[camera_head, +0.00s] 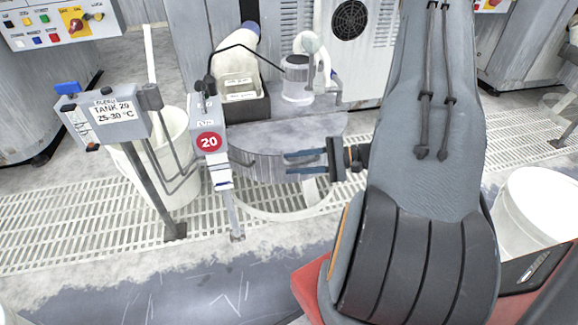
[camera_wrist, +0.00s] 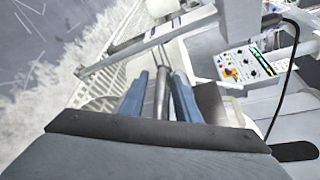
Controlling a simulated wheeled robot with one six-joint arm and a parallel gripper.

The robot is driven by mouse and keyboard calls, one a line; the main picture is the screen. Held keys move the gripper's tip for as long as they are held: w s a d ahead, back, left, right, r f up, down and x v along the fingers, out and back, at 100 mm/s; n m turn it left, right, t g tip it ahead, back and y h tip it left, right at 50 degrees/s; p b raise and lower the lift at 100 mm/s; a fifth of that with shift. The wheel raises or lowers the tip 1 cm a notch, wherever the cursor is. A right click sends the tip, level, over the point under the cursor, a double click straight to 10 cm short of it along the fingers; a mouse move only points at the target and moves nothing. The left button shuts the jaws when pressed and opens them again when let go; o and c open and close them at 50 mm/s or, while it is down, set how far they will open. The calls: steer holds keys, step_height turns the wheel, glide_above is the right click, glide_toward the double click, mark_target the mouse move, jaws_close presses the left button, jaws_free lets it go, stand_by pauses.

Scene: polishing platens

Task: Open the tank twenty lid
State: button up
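Tank twenty's control box (camera_head: 108,113) reads "TANK 20 25-30 °C" and stands on a post at the left. A grey post head (camera_head: 208,118) with a red "20" disc stands right of it. Just right of this is a round grey drum-like body with a flat top (camera_head: 315,130); I cannot tell whether that top is the lid. My gripper (camera_head: 287,163) points left at its front side, its two blue fingers apart. In the wrist view, a grey metal bar (camera_wrist: 162,80) lies between the fingers (camera_wrist: 160,82), with small gaps showing. Contact with it is unclear.
A black bin (camera_head: 245,105) and a white jar (camera_head: 297,85) stand on or behind the grey top. A white bucket (camera_head: 165,150) is behind the post. Another white bucket (camera_head: 540,205) is at right.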

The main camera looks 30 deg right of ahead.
steer(key=shift+x, duration=0.85)
jaws_close()
steer(key=shift+r, duration=0.1)
